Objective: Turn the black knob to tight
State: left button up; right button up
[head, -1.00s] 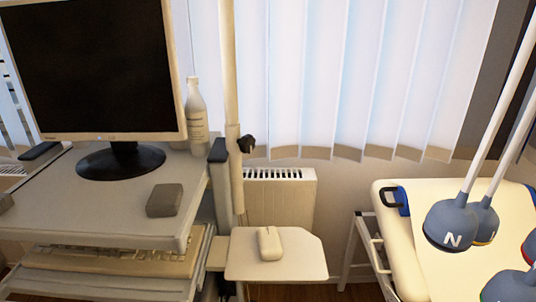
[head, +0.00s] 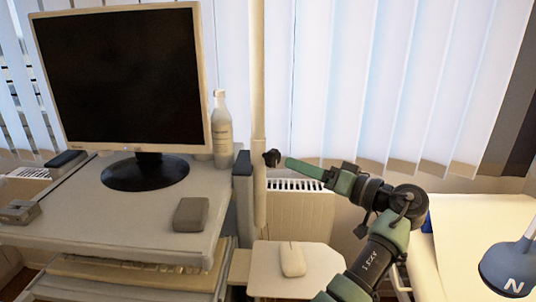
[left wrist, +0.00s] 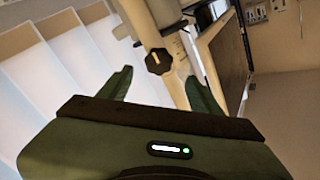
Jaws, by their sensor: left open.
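The black knob (head: 272,157) sits on the side of a cream upright pole (head: 259,195), right of the monitor. In the left wrist view the knob (left wrist: 158,61) is a dark lobed disc with a light line across its face. My left gripper (head: 289,163) reaches in from the right with its green fingertips close to the knob. In the left wrist view the left gripper (left wrist: 158,75) is open, and the knob appears centred just beyond its fingertips. I cannot tell whether they touch it. My right gripper is not in view.
The desk (head: 120,228) holds a monitor (head: 120,75), a white bottle (head: 222,130) and a grey box (head: 191,214). A mouse (head: 292,258) lies on a small shelf below the knob. A radiator (head: 300,215) and blinds stand behind.

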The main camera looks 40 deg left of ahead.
aim_at(277, 158)
pick_arm(q)
jog(key=a+p, duration=0.1)
jog(key=a, duration=0.1)
jog(key=a+p, duration=0.1)
jog(key=a, duration=0.1)
jog(key=a+p, duration=0.1)
jog(key=a, duration=0.1)
jog(key=shift+w+a, duration=0.3)
jog(key=shift+w, duration=0.1)
jog(key=shift+a, duration=0.2)
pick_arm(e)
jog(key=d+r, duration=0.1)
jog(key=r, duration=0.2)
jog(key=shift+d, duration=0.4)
pick_arm(q)
jog(key=shift+d, duration=0.1)
jog(key=c, duration=1.3)
jog(key=shift+c, duration=0.2)
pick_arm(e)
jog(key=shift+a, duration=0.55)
